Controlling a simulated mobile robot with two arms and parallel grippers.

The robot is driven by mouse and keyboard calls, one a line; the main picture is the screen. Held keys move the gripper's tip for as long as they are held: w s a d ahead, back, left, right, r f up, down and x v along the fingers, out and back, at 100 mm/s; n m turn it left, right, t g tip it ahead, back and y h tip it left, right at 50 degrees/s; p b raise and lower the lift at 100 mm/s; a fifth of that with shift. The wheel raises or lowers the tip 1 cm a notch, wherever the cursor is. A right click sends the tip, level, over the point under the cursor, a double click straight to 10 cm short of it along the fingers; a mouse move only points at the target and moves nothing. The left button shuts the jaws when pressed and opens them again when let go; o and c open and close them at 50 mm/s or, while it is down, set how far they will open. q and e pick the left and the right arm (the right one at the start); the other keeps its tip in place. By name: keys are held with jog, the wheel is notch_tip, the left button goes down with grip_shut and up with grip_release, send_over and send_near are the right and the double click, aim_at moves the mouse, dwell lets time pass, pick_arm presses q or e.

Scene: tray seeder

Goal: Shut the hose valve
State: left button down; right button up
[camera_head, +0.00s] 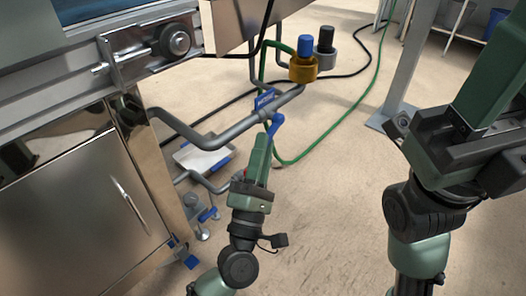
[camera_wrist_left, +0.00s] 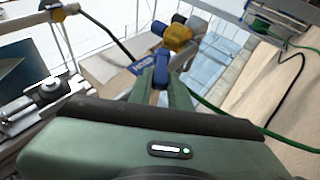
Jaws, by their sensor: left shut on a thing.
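The hose valve sits on a bent grey pipe (camera_head: 235,132) beside the steel machine in the head view. A blue part (camera_head: 264,99) is on the pipe, and a blue lever (camera_head: 276,123) hangs below it, at an angle to the pipe. My left gripper (camera_head: 266,141) reaches up from below and is shut on the blue lever, its fingers hiding the lower end. In the left wrist view the gripper (camera_wrist_left: 160,88) shows with blue parts (camera_wrist_left: 145,65) at its fingertips. My right gripper (camera_head: 485,100) is at the right, apart from the valve; its fingertips are out of frame.
A yellow fitting with a blue cap (camera_head: 303,68) is at the pipe's end, with a grey, dark-capped one (camera_head: 325,48) behind. A green hose (camera_head: 340,122) loops over the floor. The steel cabinet (camera_head: 75,215) bounds the left. A grey post (camera_head: 408,60) stands at right.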

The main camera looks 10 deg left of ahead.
pick_arm(q)
jog(key=shift+f, duration=0.1)
jog(key=c, duration=1.3)
grip_release()
jog(key=p+v, duration=0.1)
jog(key=v, duration=0.6)
jog(key=shift+s+f, duration=0.2)
jog(key=shift+s, duration=0.15)
jog(key=shift+c, duration=0.3)
